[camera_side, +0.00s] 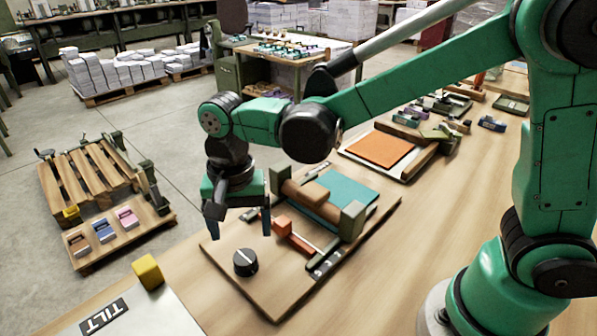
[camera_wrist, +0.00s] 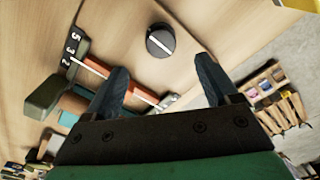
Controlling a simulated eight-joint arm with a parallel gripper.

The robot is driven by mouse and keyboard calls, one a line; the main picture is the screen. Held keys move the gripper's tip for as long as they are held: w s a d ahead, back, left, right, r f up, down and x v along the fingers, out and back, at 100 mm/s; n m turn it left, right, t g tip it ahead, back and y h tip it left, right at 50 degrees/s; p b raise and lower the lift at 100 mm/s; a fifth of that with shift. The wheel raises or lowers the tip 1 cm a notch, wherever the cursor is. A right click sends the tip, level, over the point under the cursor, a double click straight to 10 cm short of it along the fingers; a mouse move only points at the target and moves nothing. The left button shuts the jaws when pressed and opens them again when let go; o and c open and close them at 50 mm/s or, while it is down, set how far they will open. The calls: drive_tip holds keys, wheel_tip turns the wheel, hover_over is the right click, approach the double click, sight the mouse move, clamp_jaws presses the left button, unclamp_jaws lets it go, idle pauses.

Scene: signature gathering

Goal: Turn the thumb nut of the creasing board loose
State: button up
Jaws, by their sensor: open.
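The thumb nut (camera_side: 245,262) is a round black knob with a pale line across its top. It sits on the wooden creasing board (camera_side: 228,283), near its front left part. In the wrist view the knob (camera_wrist: 160,41) lies beyond my fingertips, roughly between them and nothing touches it. My gripper (camera_side: 241,226) hangs above the board, pointing down, with its two dark fingers apart and empty. The fingers also show in the wrist view (camera_wrist: 160,78).
An orange block (camera_side: 281,226) on a rod and a numbered scale (camera_wrist: 73,48) are beside the knob. A teal sheet (camera_side: 340,190) lies behind. A yellow block (camera_side: 148,272) and a TILT plate (camera_side: 150,315) are front left. A second board with an orange sheet (camera_side: 380,149) stands farther back.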

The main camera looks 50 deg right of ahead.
sight(245, 256)
drive_tip(key=shift+a+f, duration=0.1)
drive_tip(key=shift+f, duration=2.8)
drive_tip(key=shift+c, duration=0.3)
clamp_jaws()
